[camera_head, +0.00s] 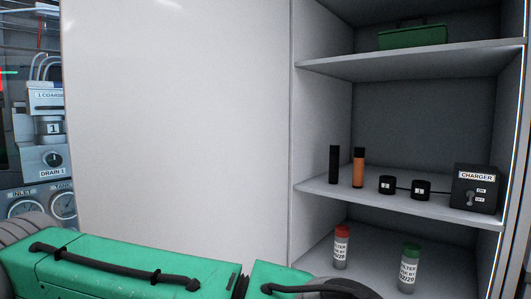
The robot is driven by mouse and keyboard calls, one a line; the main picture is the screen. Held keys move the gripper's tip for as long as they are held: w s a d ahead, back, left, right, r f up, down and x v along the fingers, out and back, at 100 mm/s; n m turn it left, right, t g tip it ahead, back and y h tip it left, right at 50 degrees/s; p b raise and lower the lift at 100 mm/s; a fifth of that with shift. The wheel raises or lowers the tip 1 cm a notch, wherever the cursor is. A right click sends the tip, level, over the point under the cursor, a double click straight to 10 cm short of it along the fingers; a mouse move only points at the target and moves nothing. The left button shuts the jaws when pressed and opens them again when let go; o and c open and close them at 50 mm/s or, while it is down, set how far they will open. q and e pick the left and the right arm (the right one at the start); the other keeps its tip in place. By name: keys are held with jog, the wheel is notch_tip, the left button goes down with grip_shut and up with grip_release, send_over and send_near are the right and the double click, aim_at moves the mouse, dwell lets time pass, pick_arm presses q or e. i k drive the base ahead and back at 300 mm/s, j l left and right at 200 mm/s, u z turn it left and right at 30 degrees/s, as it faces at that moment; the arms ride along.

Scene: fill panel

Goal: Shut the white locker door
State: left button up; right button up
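The white locker door (175,120) is a large plain white panel filling the left and middle of the head view. It stands open, swung out to the left of the locker. Its right edge meets the locker's left side, and its lower part is hidden. The locker's inside shows at the right, with grey-white shelves (400,205) uncovered. Neither of my grippers can be made out, and no gripper is seen touching the door.
A green case (413,37) is on the top shelf. A black and an orange cylinder (358,167), two small black pieces and a charger box (477,188) stand on the middle shelf. Two filter bottles (341,247) stand below. Gauges and pipes (50,160) are beyond the door's left edge.

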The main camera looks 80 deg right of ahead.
aim_at(177, 112)
jog(key=z, duration=3.5)
